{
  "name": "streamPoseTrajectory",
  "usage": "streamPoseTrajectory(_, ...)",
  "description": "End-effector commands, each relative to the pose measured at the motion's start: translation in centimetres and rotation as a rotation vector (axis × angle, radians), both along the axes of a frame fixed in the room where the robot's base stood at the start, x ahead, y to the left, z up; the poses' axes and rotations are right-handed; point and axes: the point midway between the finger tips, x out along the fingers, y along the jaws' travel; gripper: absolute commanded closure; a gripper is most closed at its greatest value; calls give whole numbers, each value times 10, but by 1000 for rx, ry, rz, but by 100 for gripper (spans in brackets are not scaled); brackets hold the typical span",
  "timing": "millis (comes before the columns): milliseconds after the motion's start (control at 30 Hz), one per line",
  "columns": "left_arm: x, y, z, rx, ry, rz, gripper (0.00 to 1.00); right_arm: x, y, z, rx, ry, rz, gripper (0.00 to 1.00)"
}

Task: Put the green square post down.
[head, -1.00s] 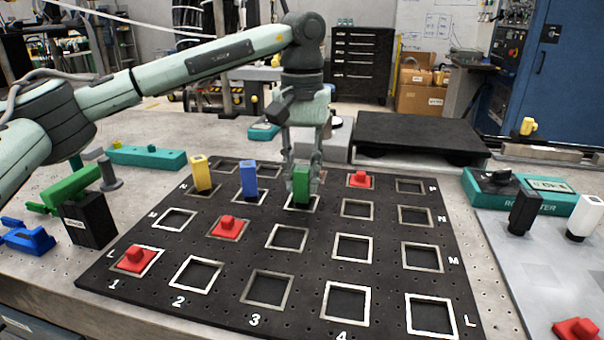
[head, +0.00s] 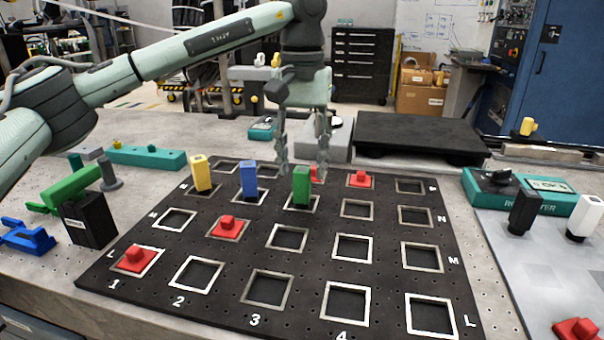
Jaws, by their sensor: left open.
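The green square post (head: 301,187) stands upright in a framed square of the black board (head: 230,298), in the second row from the back, right of the blue post (head: 249,181). My left gripper (head: 304,168) is open, its two fingers spread above and behind the green post, and appears clear of it. A red piece behind the green post is partly hidden by a finger. My right gripper is not in the view.
A yellow post (head: 201,174) stands left of the blue one. Red knobbed pieces sit at the back (head: 359,180), middle left (head: 228,228) and front left (head: 135,260) of the board. Several squares at the front and right are empty. A black platform (head: 420,135) lies behind.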

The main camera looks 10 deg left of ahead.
Motion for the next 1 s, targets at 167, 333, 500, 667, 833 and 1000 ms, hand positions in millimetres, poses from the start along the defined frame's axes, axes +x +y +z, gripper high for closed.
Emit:
streamPoseTrajectory(167,1,-1,43,-1,-3,1,56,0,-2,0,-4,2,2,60)
streamPoseTrajectory(333,0,0,73,0,0,1,56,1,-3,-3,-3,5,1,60)
streamPoseTrajectory(500,0,0,88,0,1,0,56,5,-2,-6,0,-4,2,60)
streamPoseTrajectory(667,0,0,91,0,2,0,56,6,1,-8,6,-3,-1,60)
streamPoseTrajectory(833,0,0,91,0,1,0,56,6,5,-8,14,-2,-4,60)
streamPoseTrajectory(1000,0,0,91,0,1,0,56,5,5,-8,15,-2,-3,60)
